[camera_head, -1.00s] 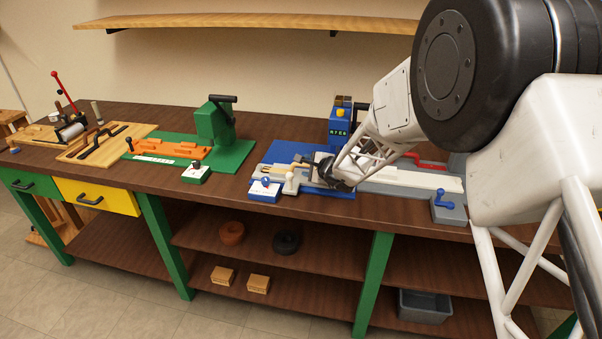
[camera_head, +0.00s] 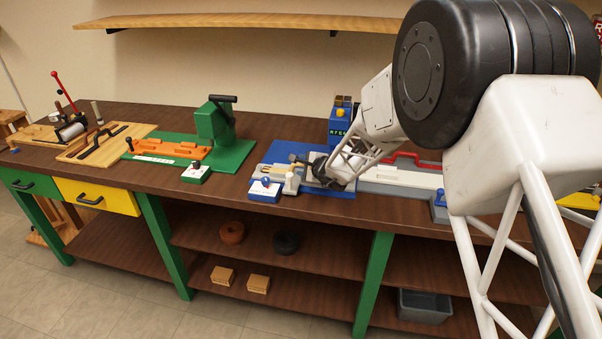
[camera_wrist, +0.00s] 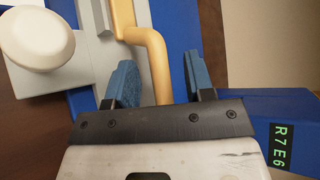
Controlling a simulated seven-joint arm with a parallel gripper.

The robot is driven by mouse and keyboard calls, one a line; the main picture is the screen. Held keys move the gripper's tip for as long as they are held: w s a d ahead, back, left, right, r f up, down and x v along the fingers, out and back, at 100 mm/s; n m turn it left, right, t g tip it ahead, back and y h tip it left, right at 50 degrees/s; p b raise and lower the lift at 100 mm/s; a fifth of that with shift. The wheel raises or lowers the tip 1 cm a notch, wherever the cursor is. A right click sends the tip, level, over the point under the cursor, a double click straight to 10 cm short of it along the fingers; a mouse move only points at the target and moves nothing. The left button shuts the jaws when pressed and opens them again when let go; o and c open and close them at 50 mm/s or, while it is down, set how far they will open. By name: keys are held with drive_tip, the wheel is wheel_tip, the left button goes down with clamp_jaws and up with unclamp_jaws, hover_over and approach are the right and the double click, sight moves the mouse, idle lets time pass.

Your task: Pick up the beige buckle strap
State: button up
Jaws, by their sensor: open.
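The beige buckle strap (camera_wrist: 152,42) appears in the wrist view as a bent tan strip. It comes down from the top, steps to the right, and runs down between the two blue fingers of my gripper (camera_wrist: 160,60). The fingers stand apart on either side of it, with a gap visible on both sides. Its lower end is hidden behind the gripper's dark front plate. In the head view my gripper (camera_head: 318,168) is low over the blue fixture board (camera_head: 342,193), and the strap there is too small and covered to make out surely.
A pale round knob (camera_wrist: 35,38) on a grey block is left of the fingers. A blue box (camera_wrist: 290,105) with a green-lit display is to the right.

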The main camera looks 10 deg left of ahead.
clamp_jaws()
drive_tip(key=shift+r, duration=0.1)
drive_tip(key=shift+r, duration=4.95)
